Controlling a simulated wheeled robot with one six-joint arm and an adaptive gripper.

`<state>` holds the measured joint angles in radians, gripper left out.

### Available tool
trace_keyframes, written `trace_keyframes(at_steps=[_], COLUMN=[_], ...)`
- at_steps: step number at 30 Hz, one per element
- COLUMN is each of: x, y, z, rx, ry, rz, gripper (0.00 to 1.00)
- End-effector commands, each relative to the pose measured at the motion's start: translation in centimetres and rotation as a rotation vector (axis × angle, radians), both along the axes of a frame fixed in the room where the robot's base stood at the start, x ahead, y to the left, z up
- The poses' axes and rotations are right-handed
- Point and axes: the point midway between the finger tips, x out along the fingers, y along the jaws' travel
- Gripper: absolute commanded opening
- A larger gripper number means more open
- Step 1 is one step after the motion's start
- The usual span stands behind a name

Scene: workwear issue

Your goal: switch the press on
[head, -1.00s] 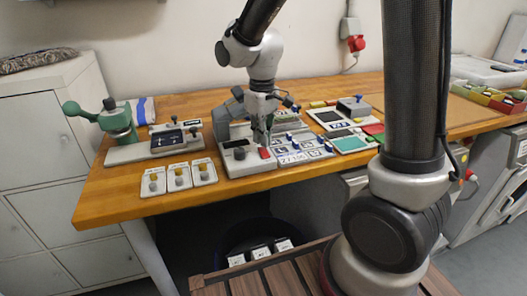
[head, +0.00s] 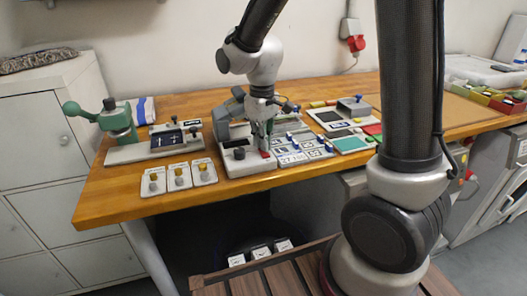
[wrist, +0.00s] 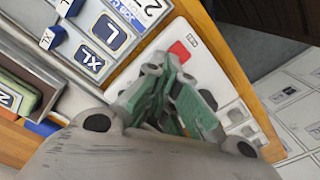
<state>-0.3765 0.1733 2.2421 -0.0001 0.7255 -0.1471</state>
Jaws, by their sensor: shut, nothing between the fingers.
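The press (head: 236,168) is a light grey unit with a dark round knob on its front panel, standing at the middle of the wooden bench. Its red switch (head: 265,155) is on the same panel, right of the knob, and is partly covered by my fingers in the head view. In the wrist view the red switch (wrist: 180,49) sits on the pale panel beside a small label. My gripper (head: 266,148) has green fingers, closed and empty, pointing down at the switch. In the wrist view the fingertips (wrist: 172,63) are right beside the switch; I cannot tell whether they touch it.
Blue-handled size tiles (head: 300,152) lie close to the right of the switch. Three cards with knobs (head: 179,176) lie to the left, near a green hand-lever tool (head: 117,120). The front bench edge in between is clear.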

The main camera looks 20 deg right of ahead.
Motion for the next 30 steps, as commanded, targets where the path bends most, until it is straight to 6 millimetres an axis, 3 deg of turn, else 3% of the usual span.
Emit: trace_keyframes(at_steps=[10, 30], x=[0.0, 0.0], y=[0.0, 0.0], z=[0.1, 6.0], rx=[0.000, 0.000], ry=[0.000, -0.001], rz=[0.000, 0.000], gripper=[0.00, 0.00])
